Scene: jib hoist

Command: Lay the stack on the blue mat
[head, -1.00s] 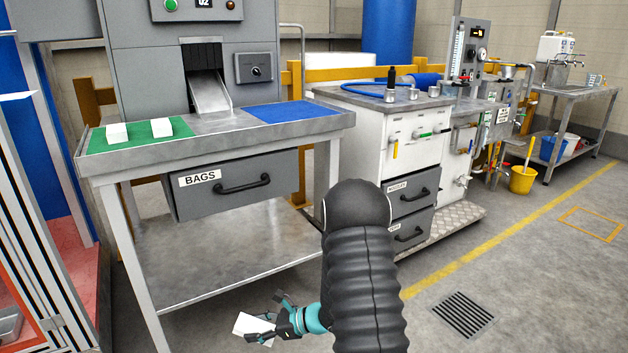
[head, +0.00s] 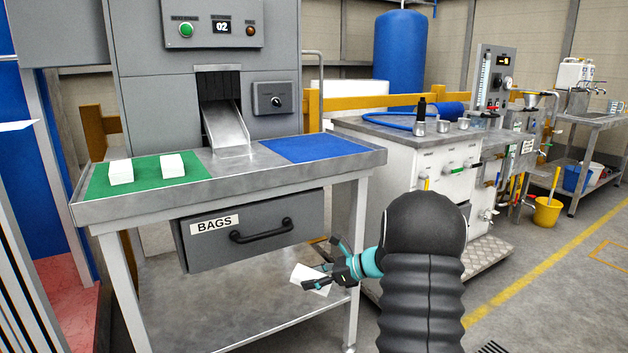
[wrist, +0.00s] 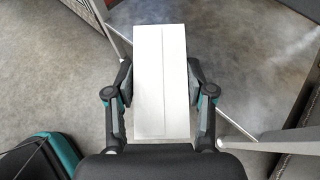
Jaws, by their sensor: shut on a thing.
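My gripper (head: 327,271) is shut on a white stack (head: 308,279). In the wrist view the stack (wrist: 161,80) is a long white block with a line along its face, held between both fingers (wrist: 160,100). In the head view the gripper is low, beside the table's right front leg and below the height of the tabletop. The blue mat (head: 314,148) lies flat and bare on the right part of the tabletop, above and behind the gripper.
A green mat (head: 146,180) with two white stacks (head: 121,172) lies at the table's left. A metal chute (head: 225,128) ends between the mats. The BAGS drawer (head: 250,232) hangs shut under the tabletop (head: 240,170). A white cabinet (head: 405,165) stands at right.

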